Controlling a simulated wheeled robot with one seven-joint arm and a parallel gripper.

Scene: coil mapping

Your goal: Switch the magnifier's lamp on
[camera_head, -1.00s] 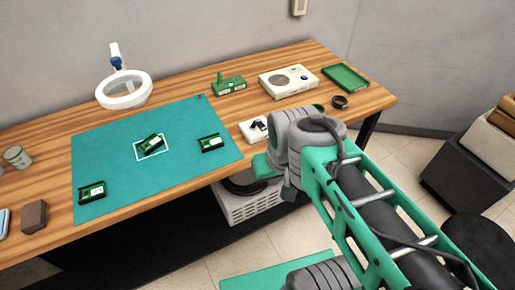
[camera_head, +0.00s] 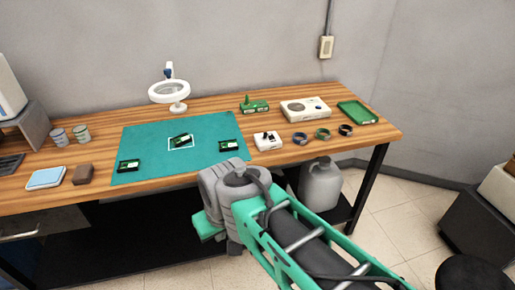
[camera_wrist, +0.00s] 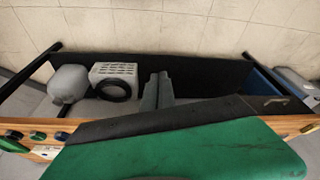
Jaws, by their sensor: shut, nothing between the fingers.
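The magnifier (camera_head: 168,94) stands at the back of the wooden bench in the head view, behind the teal mat. It has a white ring head, a white foot and a blue part on its upright arm. I cannot make out a lamp switch or whether the lamp is lit. My gripper shows in the wrist view (camera_wrist: 157,92), its grey fingers together and empty. It is in front of the bench, over the lower shelf and floor, well away from the magnifier.
The teal mat (camera_head: 140,142) bears several green boards. A small white box (camera_head: 267,142), several coils (camera_head: 323,134), a white instrument (camera_head: 305,110) and a green tray (camera_head: 357,113) lie to its right. Cans (camera_head: 59,137) stand left. The bench's front edge lies between my arm and the magnifier.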

